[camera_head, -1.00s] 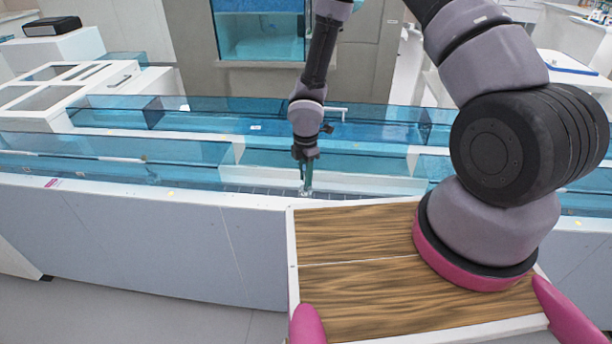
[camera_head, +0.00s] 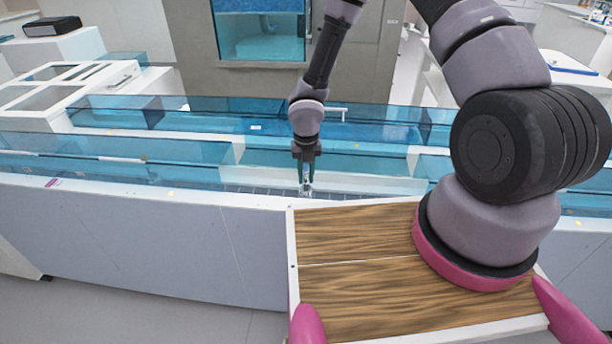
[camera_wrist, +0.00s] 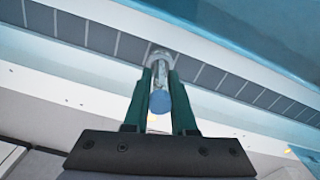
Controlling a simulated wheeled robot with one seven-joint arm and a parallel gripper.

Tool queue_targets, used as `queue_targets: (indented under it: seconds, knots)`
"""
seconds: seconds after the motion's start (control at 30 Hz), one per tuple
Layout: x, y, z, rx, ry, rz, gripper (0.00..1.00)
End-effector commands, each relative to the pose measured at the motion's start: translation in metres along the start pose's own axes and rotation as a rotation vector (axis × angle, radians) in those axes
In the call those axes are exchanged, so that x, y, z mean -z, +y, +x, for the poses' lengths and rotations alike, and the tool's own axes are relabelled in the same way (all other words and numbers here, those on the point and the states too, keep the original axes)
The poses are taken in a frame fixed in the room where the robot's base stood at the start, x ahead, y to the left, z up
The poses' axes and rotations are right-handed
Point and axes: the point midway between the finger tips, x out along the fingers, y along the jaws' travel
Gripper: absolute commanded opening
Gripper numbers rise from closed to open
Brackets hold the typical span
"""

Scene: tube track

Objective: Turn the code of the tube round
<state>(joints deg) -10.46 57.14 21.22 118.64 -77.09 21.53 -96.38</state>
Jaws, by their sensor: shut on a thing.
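The tube (camera_wrist: 160,97) shows in the wrist view, with a round blue cap toward the camera and a clear, shiny body beyond it. My gripper (camera_wrist: 161,85) is shut on it, with one green finger on each side. The far end of the tube meets a pale ring over the dark track (camera_wrist: 215,78); I cannot tell whether it is seated there. No code can be made out on the tube. In the head view my gripper (camera_head: 305,180) hangs over the near edge of the track, and the tube (camera_head: 306,190) is a small bright spot between the fingers.
The track lies in a long white bench with blue see-through covers (camera_head: 180,157) behind and to both sides of my gripper. The bench's grey front wall (camera_head: 140,245) stands to the left. A grey cabinet with a blue window (camera_head: 262,30) stands behind.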

Motion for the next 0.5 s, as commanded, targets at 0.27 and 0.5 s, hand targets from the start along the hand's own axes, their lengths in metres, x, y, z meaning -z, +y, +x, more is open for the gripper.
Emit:
queue_targets:
  seconds: [0.27, 0.5]
  knots:
    - [0.0001, -0.0001, 0.0028, 0.001, 0.0, 0.002, 0.0]
    - [0.0, -0.0001, 0.0026, 0.0, 0.0, 0.003, 0.59]
